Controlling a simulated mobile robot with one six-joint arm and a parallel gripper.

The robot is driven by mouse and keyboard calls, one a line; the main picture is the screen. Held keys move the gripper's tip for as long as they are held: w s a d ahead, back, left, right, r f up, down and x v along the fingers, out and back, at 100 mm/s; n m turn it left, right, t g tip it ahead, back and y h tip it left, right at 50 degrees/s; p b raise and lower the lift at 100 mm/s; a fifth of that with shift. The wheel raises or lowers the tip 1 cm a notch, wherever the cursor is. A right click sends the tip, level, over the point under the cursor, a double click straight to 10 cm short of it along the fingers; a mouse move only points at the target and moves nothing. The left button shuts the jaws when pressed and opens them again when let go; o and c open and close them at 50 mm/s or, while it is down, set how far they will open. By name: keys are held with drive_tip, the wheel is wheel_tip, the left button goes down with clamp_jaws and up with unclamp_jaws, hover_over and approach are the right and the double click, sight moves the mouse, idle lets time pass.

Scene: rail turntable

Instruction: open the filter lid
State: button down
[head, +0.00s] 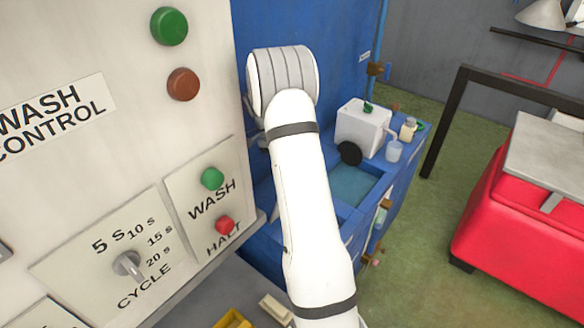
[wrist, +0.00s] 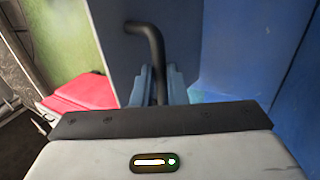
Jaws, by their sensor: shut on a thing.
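In the wrist view my gripper (wrist: 160,88) is shut on a bent black handle (wrist: 150,35), with one finger on each side of its bar. The handle's upper end bends left toward a flat blue panel (wrist: 182,40), which seems to be the filter lid. I cannot tell how far the lid stands open. In the head view my white arm reaches to the blue cabinet (head: 335,25), and my gripper and the handle are hidden behind the arm.
A blue bench (head: 345,215) with a basin stands right of my arm, bearing a white box (head: 362,128), a bottle (head: 408,129) and a cup (head: 394,152). The wash control panel (head: 90,120) is close on the left. A red chest (head: 500,235) stands right; green floor between is clear.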

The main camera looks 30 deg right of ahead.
drive_tip(key=shift+a+f, duration=0.1)
drive_tip(key=shift+f, duration=0.3)
drive_tip(key=c, duration=1.9)
unclamp_jaws()
drive_tip(key=o, duration=0.3)
drive_tip(key=shift+w+f, duration=0.1)
drive_tip(key=shift+w, duration=0.2)
drive_tip(key=shift+o, duration=0.7)
wheel_tip(320, 180, up, 10)
drive_tip(key=b, duration=0.2)
drive_tip(key=shift+r, duration=0.25)
drive_tip(key=shift+s, duration=0.1)
drive_tip(key=shift+c, duration=0.3)
